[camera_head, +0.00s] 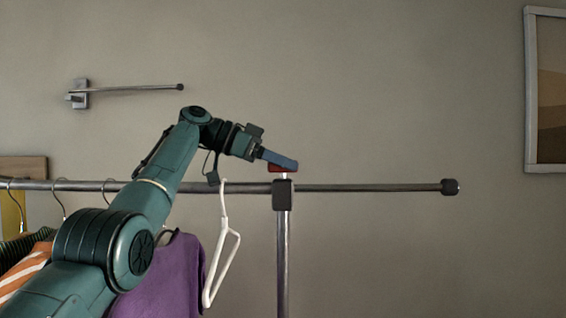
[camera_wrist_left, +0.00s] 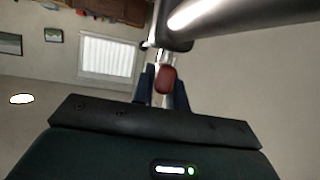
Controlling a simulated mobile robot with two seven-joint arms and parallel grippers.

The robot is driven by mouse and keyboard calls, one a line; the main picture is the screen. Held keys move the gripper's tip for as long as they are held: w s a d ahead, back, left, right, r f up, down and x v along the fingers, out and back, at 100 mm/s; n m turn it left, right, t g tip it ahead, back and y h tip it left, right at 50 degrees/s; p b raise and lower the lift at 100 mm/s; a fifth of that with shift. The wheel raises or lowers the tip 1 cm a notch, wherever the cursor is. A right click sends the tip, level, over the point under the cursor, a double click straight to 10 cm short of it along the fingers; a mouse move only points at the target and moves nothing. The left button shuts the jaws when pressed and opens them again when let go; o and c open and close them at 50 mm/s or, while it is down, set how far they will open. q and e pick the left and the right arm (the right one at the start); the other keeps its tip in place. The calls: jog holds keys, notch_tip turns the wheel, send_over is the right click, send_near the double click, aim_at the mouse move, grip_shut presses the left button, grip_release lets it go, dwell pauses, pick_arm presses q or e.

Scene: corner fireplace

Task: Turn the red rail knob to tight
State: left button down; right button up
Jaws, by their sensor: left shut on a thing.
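The red rail knob (camera_head: 283,169) sits on top of the dark joint block (camera_head: 284,195), where the upright post meets the clothes rail (camera_head: 365,188). My left gripper (camera_head: 281,160) reaches in from the left and is shut on the knob, its blue fingers hiding most of it in the head view. In the left wrist view the red knob (camera_wrist_left: 166,80) shows between the two dark blue fingers of the left gripper (camera_wrist_left: 165,82). My right gripper is in neither view.
A white hanger (camera_head: 221,245) hangs on the rail just left of the post. A purple garment (camera_head: 178,275) and striped clothes hang farther left. A wall-mounted rod (camera_head: 130,89) is at upper left, and a framed picture (camera_head: 530,90) at right. The rail's right part is bare.

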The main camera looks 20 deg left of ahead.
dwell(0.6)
pick_arm(q)
jog(key=c, duration=1.4)
grip_release()
jog(key=shift+r, duration=0.1)
